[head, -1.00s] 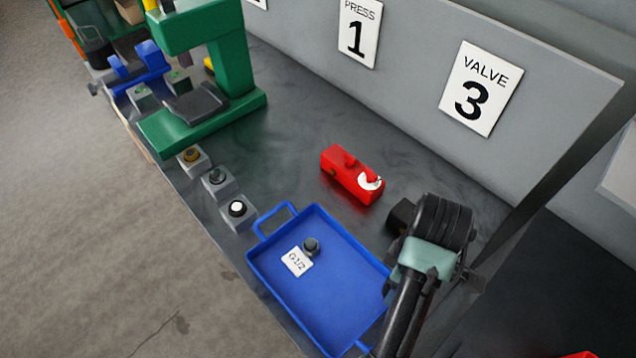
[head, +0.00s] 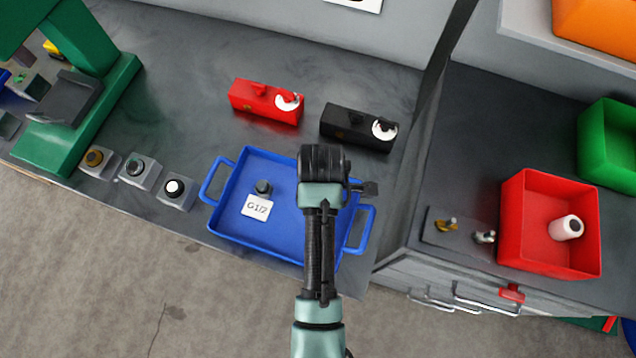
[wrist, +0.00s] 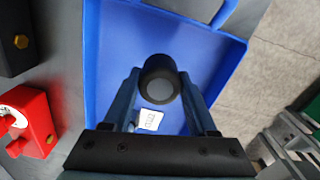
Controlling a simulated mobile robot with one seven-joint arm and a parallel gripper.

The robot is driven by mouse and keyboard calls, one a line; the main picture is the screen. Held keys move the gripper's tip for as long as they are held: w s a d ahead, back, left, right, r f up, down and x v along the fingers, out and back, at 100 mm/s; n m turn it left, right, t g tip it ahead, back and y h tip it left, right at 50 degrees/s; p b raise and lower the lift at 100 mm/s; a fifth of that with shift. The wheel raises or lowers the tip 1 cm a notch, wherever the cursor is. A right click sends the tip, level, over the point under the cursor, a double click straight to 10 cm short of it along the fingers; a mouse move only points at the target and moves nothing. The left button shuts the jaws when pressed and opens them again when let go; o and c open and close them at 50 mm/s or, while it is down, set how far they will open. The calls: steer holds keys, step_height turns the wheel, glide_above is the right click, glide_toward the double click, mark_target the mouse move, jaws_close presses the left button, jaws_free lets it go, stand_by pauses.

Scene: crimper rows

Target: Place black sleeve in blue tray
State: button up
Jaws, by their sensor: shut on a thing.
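The blue tray (head: 232,225) lies on the dark bench in the middle of the head view. A small dark fitting (head: 264,187) and a white G1/2 label (head: 257,207) are in it. My arm reaches over the right part of the tray, and its wrist hides my fingertips in the head view. In the wrist view my gripper (wrist: 160,92) is shut on the black sleeve (wrist: 158,66), a dark cylinder with a grey end face. The sleeve is over the blue tray (wrist: 110,40); its height above the floor is hard to tell.
A red block (head: 266,101) and a black block (head: 356,128) stand behind the tray. Several button boxes (head: 174,190) and a green press (head: 85,120) are to the left. A red bin (head: 522,245) with a white cylinder stands right, beyond a divider.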

steer(key=shift+d+f, duration=0.1)
steer(key=shift+f, duration=2.1)
steer(key=shift+f, duration=0.2)
steer(key=o, duration=1.4)
steer(key=shift+c, duration=0.2)
steer(key=shift+r, duration=0.2)
